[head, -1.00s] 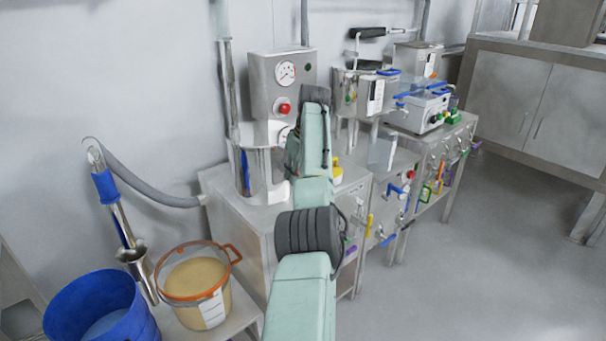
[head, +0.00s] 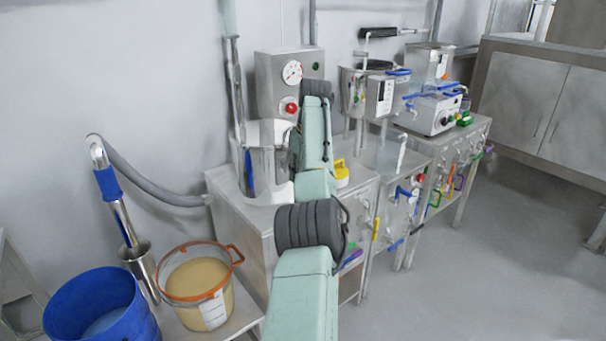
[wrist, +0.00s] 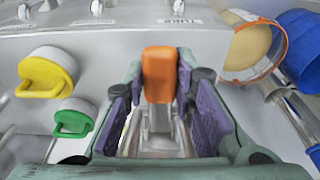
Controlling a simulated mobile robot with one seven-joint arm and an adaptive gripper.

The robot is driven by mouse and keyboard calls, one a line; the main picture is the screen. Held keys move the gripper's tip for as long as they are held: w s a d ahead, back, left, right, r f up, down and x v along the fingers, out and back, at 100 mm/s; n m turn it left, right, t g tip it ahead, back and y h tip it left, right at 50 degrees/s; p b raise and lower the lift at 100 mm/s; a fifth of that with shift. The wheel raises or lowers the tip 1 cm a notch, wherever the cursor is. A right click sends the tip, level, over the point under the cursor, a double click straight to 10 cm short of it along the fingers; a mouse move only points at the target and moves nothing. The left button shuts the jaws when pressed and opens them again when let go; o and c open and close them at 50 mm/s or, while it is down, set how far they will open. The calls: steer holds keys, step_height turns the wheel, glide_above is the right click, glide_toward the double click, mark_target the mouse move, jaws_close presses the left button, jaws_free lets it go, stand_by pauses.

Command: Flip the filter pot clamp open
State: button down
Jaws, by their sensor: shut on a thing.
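The filter pot (head: 266,160) looks like an upright steel cylinder on top of a steel cabinet, partly hidden behind my arm. In the wrist view an orange tab (wrist: 160,64), which looks like the clamp's lever, stands between the purple-padded fingers of my gripper (wrist: 158,92). The fingers are shut on it. Shiny metal shows below the tab between the fingers. The clamp and my fingertips are hidden behind my arm in the head view, and I cannot tell the clamp's angle.
A gauge box with a red button (head: 291,108) stands behind the pot. A yellow-handled cap (wrist: 47,75) and a green-handled cap (wrist: 75,118) sit beside my gripper. An orange-rimmed bucket (head: 236,254) and a blue bucket (head: 140,307) stand at lower left. The floor at right is clear.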

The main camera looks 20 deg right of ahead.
steer(key=shift+w+a+r+t, duration=0.15)
steer(key=shift+w+r, duration=0.1)
steer(key=shift+r, duration=0.15)
steer(key=shift+w+a+r+t, duration=0.1)
steer(key=shift+w+r+t, duration=0.1)
steer(key=shift+r, duration=0.15)
steer(key=c, duration=1.8)
jaws_free()
steer(key=o, duration=0.3)
steer(key=shift+w+a+f, duration=0.1)
steer(key=shift+w+f, duration=0.1)
steer(key=shift+f, duration=0.1)
steer(key=shift+o, duration=0.8)
steer(key=shift+s, duration=0.1)
steer(key=shift+s+f, duration=0.1)
steer(key=shift+d, duration=0.2)
steer(key=shift+d+f+p, duration=0.1)
steer(key=shift+d+p, duration=0.05)
steer(key=shift+p, duration=0.45)
